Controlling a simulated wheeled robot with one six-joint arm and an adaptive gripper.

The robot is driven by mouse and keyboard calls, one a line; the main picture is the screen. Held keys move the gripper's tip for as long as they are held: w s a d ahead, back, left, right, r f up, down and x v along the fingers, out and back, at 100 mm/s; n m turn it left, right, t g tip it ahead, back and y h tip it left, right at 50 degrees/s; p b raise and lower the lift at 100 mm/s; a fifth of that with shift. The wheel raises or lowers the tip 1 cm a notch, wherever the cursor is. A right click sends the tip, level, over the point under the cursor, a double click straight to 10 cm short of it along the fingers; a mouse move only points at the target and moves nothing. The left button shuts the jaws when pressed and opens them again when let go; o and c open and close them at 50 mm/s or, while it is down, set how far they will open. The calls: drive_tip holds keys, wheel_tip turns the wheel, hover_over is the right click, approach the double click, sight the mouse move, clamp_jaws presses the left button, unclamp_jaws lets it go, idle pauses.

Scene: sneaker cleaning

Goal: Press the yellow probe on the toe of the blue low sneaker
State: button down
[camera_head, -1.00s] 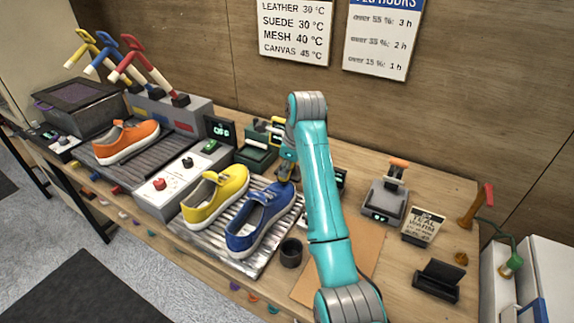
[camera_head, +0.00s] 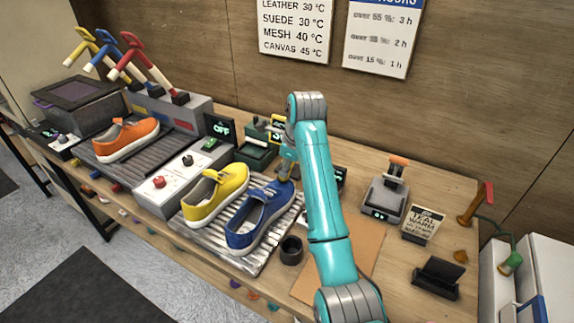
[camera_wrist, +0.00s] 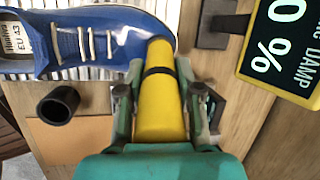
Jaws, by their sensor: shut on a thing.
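The blue low sneaker (camera_head: 262,222) lies on the ribbed metal rack, its toe toward the back beside my gripper (camera_head: 287,167). In the wrist view the blue sneaker (camera_wrist: 95,42) fills the upper left, with white laces and a size label at its heel end. My gripper (camera_wrist: 161,92) is shut on the yellow probe (camera_wrist: 158,105), which has a black band. The probe's dark tip overlaps the toe edge in the wrist view; I cannot tell whether it touches. My arm partly hides the probe in the head view.
A yellow sneaker (camera_head: 216,196) lies left of the blue one. A dark cup (camera_head: 291,250) stands near the blue sneaker. A damp display (camera_wrist: 284,45) reads 0 %. An orange sneaker (camera_head: 126,139) rests on the far-left belt. Signs and stands occupy the right side.

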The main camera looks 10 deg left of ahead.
drive_tip(key=shift+r, duration=3.5)
